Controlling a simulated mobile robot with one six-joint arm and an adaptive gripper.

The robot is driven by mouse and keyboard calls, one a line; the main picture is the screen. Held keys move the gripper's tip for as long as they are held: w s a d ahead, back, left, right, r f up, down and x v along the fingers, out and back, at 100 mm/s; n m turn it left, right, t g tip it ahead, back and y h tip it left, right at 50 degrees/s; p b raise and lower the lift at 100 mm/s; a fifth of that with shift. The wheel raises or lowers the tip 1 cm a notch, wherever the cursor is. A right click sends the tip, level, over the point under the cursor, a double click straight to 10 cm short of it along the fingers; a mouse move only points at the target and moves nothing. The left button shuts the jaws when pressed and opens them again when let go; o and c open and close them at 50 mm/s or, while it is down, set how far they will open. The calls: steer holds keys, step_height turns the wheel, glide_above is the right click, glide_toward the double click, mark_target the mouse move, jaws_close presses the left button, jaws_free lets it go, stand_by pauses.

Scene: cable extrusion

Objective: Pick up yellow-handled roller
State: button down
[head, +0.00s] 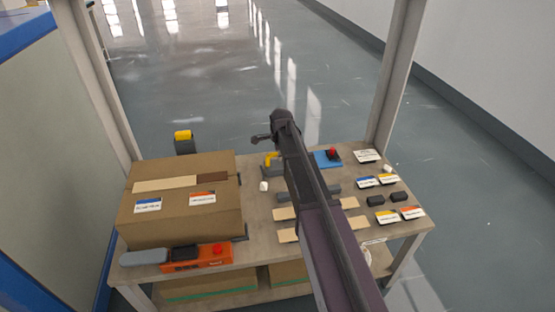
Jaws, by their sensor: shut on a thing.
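The yellow-handled roller (272,157) shows in the head view just left of my arm, near the table's back edge. Its handle is yellow, with a grey part below it. My gripper (278,154) is at the roller, below the dark wrist, and is shut on it. My arm covers most of the fingers and the roller's right side. I cannot tell whether the roller still touches the table (252,213).
A cardboard box (170,222) fills the table's left side, with an orange tool (198,257) before it. A yellow-topped dark object (184,141) stands behind the box. A blue pad (326,160), labels and small dark blocks lie on the right. Posts (396,75) flank the table.

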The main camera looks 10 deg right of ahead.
steer(key=shift+r, duration=0.1)
step_height(320, 180, up, 4)
steer(key=p, duration=0.4)
steer(key=shift+f, duration=0.2)
steer(key=s+r+p, duration=0.1)
steer(key=s, duration=1.5)
steer(key=shift+a, duration=0.4)
steer(key=shift+d, duration=0.15)
